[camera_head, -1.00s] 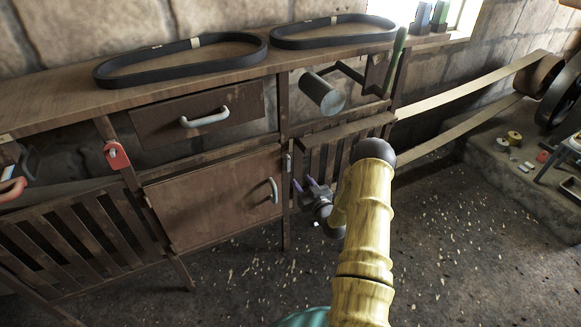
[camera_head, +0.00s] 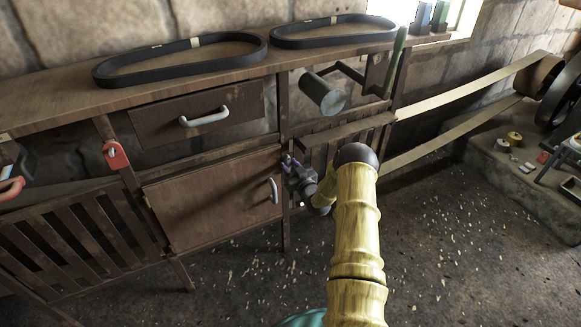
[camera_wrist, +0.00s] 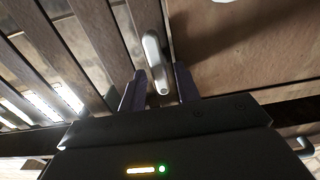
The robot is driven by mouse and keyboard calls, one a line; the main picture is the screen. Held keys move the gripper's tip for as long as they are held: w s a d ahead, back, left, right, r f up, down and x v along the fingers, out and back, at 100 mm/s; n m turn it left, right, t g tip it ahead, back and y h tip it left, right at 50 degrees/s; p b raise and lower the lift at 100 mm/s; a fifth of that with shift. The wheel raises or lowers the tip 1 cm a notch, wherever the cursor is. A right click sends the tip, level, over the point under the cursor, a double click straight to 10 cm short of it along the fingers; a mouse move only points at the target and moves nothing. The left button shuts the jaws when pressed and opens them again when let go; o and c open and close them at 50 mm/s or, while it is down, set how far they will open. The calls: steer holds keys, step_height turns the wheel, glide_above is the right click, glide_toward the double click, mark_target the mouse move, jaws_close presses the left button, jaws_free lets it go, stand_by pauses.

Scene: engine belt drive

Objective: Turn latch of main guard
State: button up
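The main guard, as I take it, is the dark slatted panel (camera_head: 318,152) right of the cabinet door; its slats fill the left of the wrist view (camera_wrist: 98,22). The latch is a small grey lever (camera_wrist: 153,52) on the post between the slats and the door, its rounded end toward me. My gripper (camera_wrist: 159,84) is open, its two purple fingers on either side of the latch's near end with gaps visible. In the head view my gripper (camera_head: 288,161) is at the post and mostly covers the latch.
The cabinet door (camera_head: 215,200) with a grey handle (camera_head: 273,190) is just left. A drawer (camera_head: 160,124) is above it, and a grey cylinder (camera_head: 322,94) sticks out above the slats. A red latch (camera_head: 115,155) is on the left post.

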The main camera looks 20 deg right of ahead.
jaws_close()
steer(key=shift+a+f+n, duration=0.1)
steer(key=shift+n, duration=0.3)
steer(key=shift+a+n+b, duration=0.1)
steer(key=shift+n+b, duration=0.65)
steer(key=shift+n, duration=0.15)
steer(key=n+b, duration=0.3)
steer(key=n, duration=0.2)
steer(key=n+b, duration=0.3)
steer(key=n, duration=0.2)
steer(key=f+n+b, duration=0.1)
steer(key=n+b, duration=0.2)
steer(key=n, duration=0.2)
steer(key=shift+a, duration=0.3)
steer(key=shift+s+n, duration=0.1)
steer(key=shift+n, duration=0.2)
